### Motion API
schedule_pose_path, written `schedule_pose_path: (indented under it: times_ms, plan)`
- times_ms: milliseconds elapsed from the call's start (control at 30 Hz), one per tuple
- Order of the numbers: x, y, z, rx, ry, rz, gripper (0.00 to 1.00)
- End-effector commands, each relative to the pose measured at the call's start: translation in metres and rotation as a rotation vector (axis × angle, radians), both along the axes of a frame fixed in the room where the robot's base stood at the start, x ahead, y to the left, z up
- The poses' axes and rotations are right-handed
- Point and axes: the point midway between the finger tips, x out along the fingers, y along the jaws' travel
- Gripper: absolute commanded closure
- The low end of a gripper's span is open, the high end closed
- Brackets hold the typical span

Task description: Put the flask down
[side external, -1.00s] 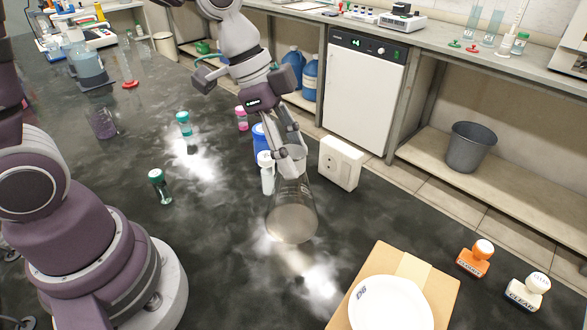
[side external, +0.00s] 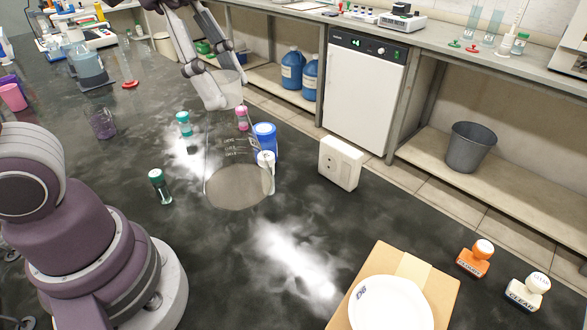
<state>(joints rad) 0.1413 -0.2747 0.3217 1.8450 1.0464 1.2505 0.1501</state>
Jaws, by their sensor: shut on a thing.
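The clear conical flask (side external: 238,185) is in the middle of the side view, roughly upright, with faint markings on its wall. My gripper (side external: 215,85) is at the top of the flask, shut on its neck. The fingers come down from the upper left on either side of the pale neck. The flask overlaps the white-capped bottle and blue container behind it in the picture. Whether its base touches the black bench (side external: 210,260) is hard to tell; it looks large, as if held above it.
Near the flask are a blue container (side external: 265,134), a white-capped bottle (side external: 266,160), green-capped vials (side external: 184,123) and a pink-capped vial (side external: 242,117). A white box (side external: 341,163) stands to the right. A cardboard piece (side external: 440,280) with a white dish (side external: 390,305) lies front right. The bench before the flask is clear.

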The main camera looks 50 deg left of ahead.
Motion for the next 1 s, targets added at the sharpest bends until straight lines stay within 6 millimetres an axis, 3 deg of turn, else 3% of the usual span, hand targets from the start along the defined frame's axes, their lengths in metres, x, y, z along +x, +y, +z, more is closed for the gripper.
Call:
schedule_pose_path:
  times_ms: [300, 667, 867, 1000]
  plan:
    - [0.036, 0.041, 0.000, -0.001, 0.004, 0.228, 1.00]
    - [0.067, 0.100, -0.001, -0.003, 0.001, 0.482, 1.00]
    - [0.079, 0.144, -0.002, -0.006, 0.000, 0.650, 1.00]
    - [0.082, 0.186, -0.002, -0.006, -0.002, 0.798, 1.00]
